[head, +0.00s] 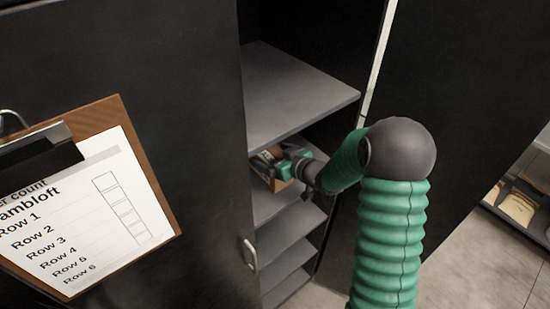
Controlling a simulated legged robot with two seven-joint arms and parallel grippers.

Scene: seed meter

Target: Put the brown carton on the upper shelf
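The brown carton (272,180) is small in the head view, inside the open dark cabinet on the shelf level below the top grey board. The upper shelf (295,90) is a wide bare grey board above it. My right gripper (283,168) reaches in from the right under that board and is at the carton, overlapping it. The gripper covers part of the carton, and I cannot tell whether its fingers are closed on it. My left gripper is not in view.
Several lower shelves (285,230) lie below the carton. A dark door with a handle (251,255) stands at left, and the other door stands open at right. A clipboard (150,190) fills the left front. Packets (517,208) lie on a rack at far right.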

